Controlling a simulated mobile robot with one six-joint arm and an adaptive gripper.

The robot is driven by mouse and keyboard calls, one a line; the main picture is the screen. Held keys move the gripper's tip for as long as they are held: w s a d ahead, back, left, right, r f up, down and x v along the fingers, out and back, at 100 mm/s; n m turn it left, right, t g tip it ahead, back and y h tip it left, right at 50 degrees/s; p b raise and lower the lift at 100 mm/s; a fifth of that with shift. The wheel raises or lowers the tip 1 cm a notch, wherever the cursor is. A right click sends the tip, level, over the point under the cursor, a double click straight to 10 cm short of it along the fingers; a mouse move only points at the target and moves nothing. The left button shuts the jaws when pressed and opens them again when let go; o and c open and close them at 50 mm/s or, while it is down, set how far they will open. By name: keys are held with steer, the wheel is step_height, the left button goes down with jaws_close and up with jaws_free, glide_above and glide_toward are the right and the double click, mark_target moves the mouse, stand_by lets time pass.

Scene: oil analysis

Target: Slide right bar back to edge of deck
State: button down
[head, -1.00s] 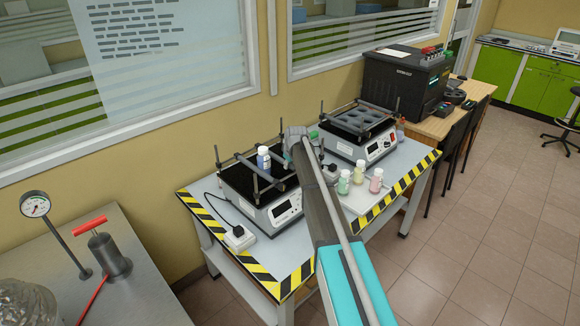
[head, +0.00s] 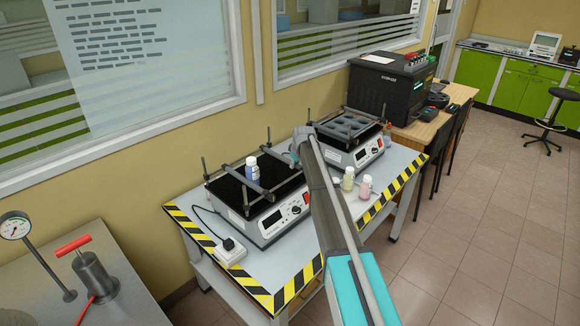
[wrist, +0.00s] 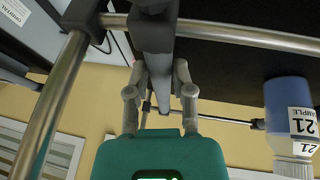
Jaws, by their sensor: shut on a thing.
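The near shaker has a black deck (head: 232,191) with a raised metal frame and dark cross bars. The bar beside the bottle (head: 258,187) crosses the deck. The right bar (head: 277,158) runs toward my gripper (head: 294,154), which is mostly hidden behind my arm at the deck's right side. In the wrist view my gripper (wrist: 160,88) is shut on the grey right bar (wrist: 155,38), near a metal side rail (wrist: 240,36). A blue bottle labelled 21 (wrist: 288,105) shows at the right there; it stands upright on the deck in the head view (head: 251,169).
A second shaker (head: 352,145) stands behind to the right. Small sample bottles (head: 365,187) stand right of my arm. A white plug box (head: 229,252) with a cable sits at the table's front left. Yellow-black tape (head: 290,291) marks the table edge.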

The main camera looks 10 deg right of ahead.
steer(key=shift+c, duration=2.4)
jaws_free()
steer(key=shift+r, duration=0.1)
